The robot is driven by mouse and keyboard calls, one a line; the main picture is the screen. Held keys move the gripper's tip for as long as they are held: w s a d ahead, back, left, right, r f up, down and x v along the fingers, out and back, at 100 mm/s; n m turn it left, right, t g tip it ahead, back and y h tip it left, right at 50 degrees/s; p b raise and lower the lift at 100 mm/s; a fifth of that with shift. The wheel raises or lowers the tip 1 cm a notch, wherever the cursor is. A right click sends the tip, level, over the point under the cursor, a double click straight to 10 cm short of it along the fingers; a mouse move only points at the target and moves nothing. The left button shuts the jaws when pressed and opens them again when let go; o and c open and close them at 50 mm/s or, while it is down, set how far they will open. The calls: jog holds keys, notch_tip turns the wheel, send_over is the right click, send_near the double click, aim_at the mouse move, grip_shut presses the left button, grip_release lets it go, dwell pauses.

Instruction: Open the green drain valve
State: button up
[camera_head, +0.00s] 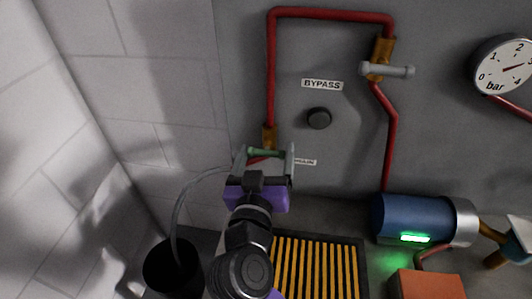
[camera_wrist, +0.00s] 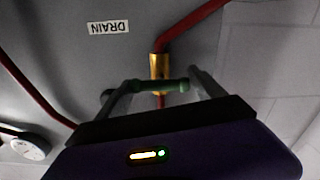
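The green drain valve handle (camera_head: 266,153) is a short bar lying across the brass valve body (camera_head: 269,134) at the lower end of the left red pipe. It also shows in the wrist view (camera_wrist: 168,86), crosswise below the brass. My gripper (camera_head: 264,160) is open, its two fingers spread wide near opposite ends of the handle. In the wrist view the left finger overlaps part of the handle and the right finger is close to its other end. I cannot tell whether either finger touches it. A DRAIN label (camera_wrist: 109,27) is on the wall beside it.
A grey-handled valve (camera_head: 387,70) is at the upper right, near the BYPASS label (camera_head: 322,84). A black knob (camera_head: 318,118) sits on the wall right of my gripper. Below are a yellow-slatted grate (camera_head: 318,270), a black bucket (camera_head: 172,268) and a blue motor (camera_head: 405,219).

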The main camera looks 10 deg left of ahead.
jog(key=c, duration=0.5)
jog(key=shift+o, duration=0.2)
jog(key=n+p, duration=0.1)
jog(key=n, duration=0.3)
jog(key=shift+n, duration=0.4)
jog(key=n+p, duration=0.1)
jog(key=n, duration=0.2)
jog(key=shift+n+p, duration=0.35)
jog(key=shift+n, duration=0.05)
jog(key=n+p, duration=0.2)
jog(key=n, duration=0.2)
jog(key=shift+r, duration=0.1)
jog(key=shift+n+p, duration=1.6)
jog(key=shift+n, duration=1.1)
jog(key=shift+a+f, duration=0.1)
jog(key=shift+f, duration=0.1)
